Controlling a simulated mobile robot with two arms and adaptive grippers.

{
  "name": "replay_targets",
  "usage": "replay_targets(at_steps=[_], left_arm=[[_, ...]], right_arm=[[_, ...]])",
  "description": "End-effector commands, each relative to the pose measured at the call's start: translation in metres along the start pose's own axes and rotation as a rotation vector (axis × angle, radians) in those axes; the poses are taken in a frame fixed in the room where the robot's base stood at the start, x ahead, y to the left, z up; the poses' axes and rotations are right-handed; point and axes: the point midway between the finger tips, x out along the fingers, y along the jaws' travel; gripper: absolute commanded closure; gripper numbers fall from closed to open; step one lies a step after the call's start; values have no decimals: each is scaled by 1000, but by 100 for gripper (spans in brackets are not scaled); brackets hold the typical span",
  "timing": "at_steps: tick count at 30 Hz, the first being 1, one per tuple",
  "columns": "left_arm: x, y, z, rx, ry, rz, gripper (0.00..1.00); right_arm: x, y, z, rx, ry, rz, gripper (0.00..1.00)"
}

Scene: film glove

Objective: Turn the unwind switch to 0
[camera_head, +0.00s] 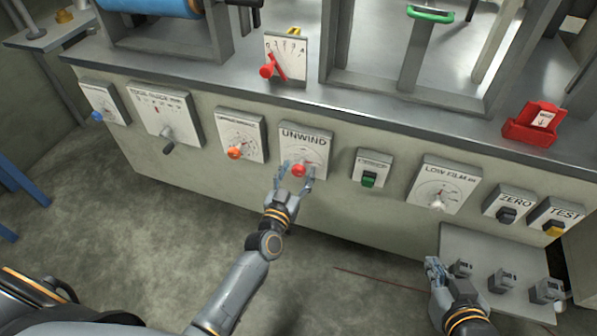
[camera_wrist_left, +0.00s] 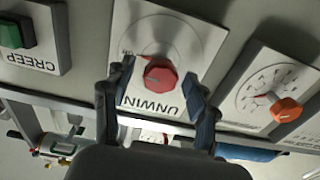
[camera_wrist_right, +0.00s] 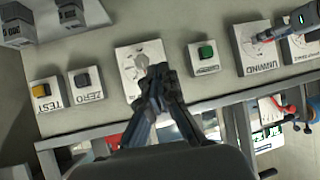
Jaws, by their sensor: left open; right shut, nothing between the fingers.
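The unwind switch is a red knob (camera_head: 299,170) on a pale square plate marked UNWIND (camera_head: 305,140), on the front of the machine. My left gripper (camera_head: 294,172) is at this knob. In the left wrist view the red knob (camera_wrist_left: 160,75) sits between the open fingers (camera_wrist_left: 158,88), with a gap visible on each side; I cannot tell whether either finger touches it. A small red pointer shows at the knob's edge, and the markings are too small to read. My right gripper (camera_head: 433,265) is shut and empty, below the LOW FILM plate (camera_head: 445,185).
An orange knob (camera_head: 234,152) on a dial plate is left of UNWIND. A green CREEP button (camera_head: 369,179) is to its right. ZERO (camera_head: 507,204) and TEST (camera_head: 557,214) buttons are farther right. A red lever (camera_head: 268,71) stands on the ledge above.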

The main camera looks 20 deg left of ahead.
Motion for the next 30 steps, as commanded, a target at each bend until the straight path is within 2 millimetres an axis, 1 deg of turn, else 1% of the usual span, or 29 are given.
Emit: replay_targets(at_steps=[1,4,13,14,15,20,21,22,30], left_arm=[[5,0,0,-1,1,-1,42],[9,0,0,-2,1,-1,42],[10,0,0,-2,0,0,42],[10,0,0,-2,0,-1,47],[10,0,0,-2,0,0,55],[10,0,0,-1,0,0,87],[10,0,0,-1,0,0,95],[10,0,0,-1,0,0,98],[10,0,-1,-24,0,0,98]], right_arm=[[1,-1,-4,0,23,-2,100],[2,-2,-10,0,52,-4,100],[2,-2,-13,0,64,-4,100],[2,-2,-13,0,63,-4,100],[2,-2,-12,0,63,-4,100],[2,-2,-12,0,62,-4,100],[2,-2,-12,0,62,-4,100],[2,-2,-12,0,61,-4,100],[2,-2,-10,0,51,-4,100]])
